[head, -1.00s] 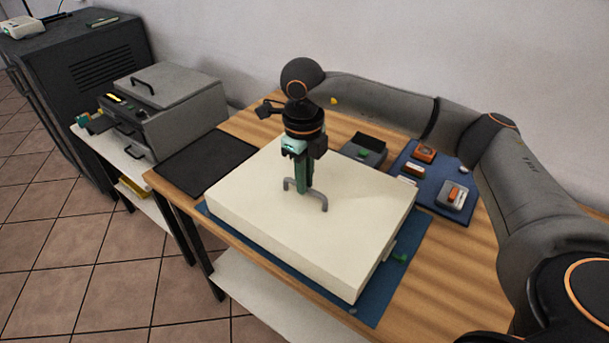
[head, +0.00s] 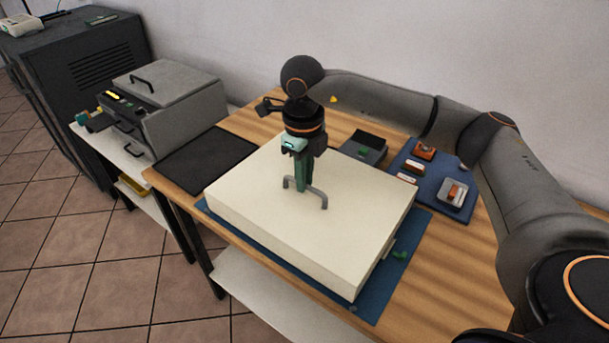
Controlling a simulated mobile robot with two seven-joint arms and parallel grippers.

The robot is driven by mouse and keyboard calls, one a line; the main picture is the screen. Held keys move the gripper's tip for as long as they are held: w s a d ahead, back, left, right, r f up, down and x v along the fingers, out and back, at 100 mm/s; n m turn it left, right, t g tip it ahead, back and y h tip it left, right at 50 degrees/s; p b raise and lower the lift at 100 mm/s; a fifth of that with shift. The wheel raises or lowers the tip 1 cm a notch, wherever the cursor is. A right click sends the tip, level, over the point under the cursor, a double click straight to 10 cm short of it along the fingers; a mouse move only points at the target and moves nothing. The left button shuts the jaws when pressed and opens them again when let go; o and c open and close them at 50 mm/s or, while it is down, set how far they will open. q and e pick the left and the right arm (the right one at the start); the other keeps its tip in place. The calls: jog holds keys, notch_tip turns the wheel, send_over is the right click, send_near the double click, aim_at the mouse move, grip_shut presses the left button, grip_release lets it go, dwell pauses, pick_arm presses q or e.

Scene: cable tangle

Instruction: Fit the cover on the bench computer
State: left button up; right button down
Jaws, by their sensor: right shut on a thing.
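The cover (head: 270,225) is a large cream box-like lid with a grey handle (head: 322,201) on top. It sits over the blue mat (head: 385,283) on the wooden table. The bench computer is not visible; the cover hides whatever is under it. My right gripper (head: 304,188) points down and is shut on the cover's handle, at the middle of the top. My left gripper is not in view.
A black mat (head: 207,160) lies left of the cover. A grey open-topped box (head: 364,151) and a blue mat with small parts (head: 432,193) lie behind and right. A small green piece (head: 400,254) is by the cover's right edge. A grey machine (head: 170,105) stands left.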

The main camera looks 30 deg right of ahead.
jog(key=shift+f+b, duration=0.3)
jog(key=shift+f, duration=0.1)
dwell(0.4)
jog(key=c, duration=0.8)
grip_release()
jog(key=shift+f, duration=0.1)
notch_tip(320, 180, up, 13)
jog(key=shift+a+f+p, duration=0.15)
jog(key=shift+p, duration=0.2)
